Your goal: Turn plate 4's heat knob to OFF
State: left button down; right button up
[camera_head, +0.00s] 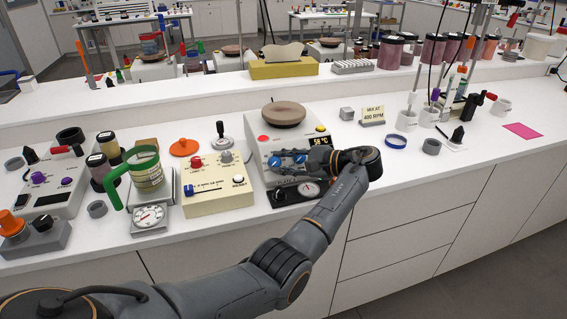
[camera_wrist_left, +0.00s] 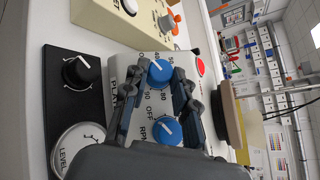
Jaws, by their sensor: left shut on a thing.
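The hot plate (camera_head: 262,142) is a white box with a brown bowl-like top, a red button and a lit display reading about 58 °C. Its panel has two blue knobs; the plate number is not readable. In the left wrist view, the upper blue knob (camera_wrist_left: 160,73) has numbers around it and a white pointer mark toward the upper left. The lower blue knob (camera_wrist_left: 167,131) is marked RPM, with OFF printed near it. My left gripper (camera_head: 276,161) reaches in from the right along the panel, its fingertips closed on both sides of the upper knob. My right gripper is not in view.
A black unit (camera_head: 284,198) with a knob and a round LEVEL gauge sits just in front of the plate. A cream control box (camera_head: 215,197) stands close at left, beside a scale with a green-handled beaker (camera_head: 147,171).

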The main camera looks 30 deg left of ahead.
pick_arm(q)
jog(key=c, duration=1.1)
grip_release()
jog(key=shift+o, duration=0.2)
jog(key=shift+d, duration=0.15)
jog(key=v, duration=1.1)
jog(key=shift+d, duration=0.3)
jog(key=shift+r, duration=0.15)
